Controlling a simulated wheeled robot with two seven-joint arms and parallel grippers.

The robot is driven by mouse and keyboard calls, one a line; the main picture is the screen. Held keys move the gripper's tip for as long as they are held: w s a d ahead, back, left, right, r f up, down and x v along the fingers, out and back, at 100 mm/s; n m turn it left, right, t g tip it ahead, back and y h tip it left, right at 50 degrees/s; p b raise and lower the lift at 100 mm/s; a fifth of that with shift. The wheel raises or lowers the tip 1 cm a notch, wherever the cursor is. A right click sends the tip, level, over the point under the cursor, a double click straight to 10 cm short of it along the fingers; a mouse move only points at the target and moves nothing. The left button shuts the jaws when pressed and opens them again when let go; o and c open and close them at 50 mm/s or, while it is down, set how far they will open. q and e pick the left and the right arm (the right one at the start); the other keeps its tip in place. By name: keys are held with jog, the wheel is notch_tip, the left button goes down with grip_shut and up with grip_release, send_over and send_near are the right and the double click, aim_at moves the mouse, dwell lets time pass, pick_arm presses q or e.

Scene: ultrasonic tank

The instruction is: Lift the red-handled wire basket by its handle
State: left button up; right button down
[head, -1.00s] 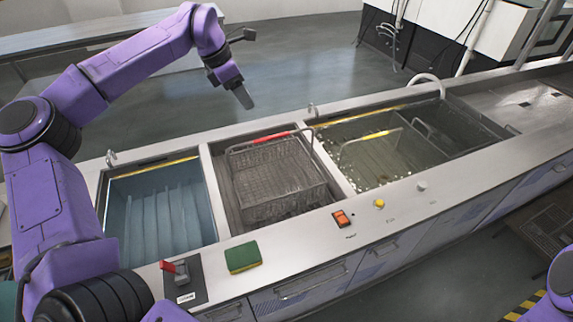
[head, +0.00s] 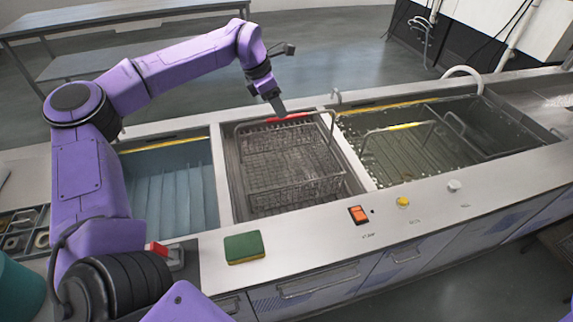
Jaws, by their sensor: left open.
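The wire basket (head: 290,165) sits in the middle tank of the counter. Its handle is a wire bail with a red grip (head: 291,117) along the far side of the basket. My left gripper (head: 279,106) points down at the red grip, just above or beside it. Its fingers overlap the grip's far edge in the picture, and I cannot tell whether they touch it. The left gripper is open and holds nothing that I can see. My right gripper is not in view.
The left tank (head: 170,190) holds blue liquid. The right tank (head: 400,150) holds a basket with a yellow-gripped handle (head: 412,126). A green sponge (head: 244,247), an orange switch (head: 358,214) and a yellow knob (head: 402,202) are on the front counter.

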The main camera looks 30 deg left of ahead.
aim_at(287, 118)
pick_arm(q)
jog(key=shift+w+d+f+p, duration=0.15)
jog(key=shift+d+f+p, duration=0.05)
jog(key=shift+f+p, duration=0.2)
jog(key=p+x, duration=0.1)
jog(key=x, duration=0.3)
jog(key=shift+w+d+p, duration=0.2)
jog(key=shift+p, duration=0.2)
jog(key=shift+f, duration=0.3)
grip_shut()
jog(key=shift+r, duration=0.1)
jog(key=shift+w, duration=0.1)
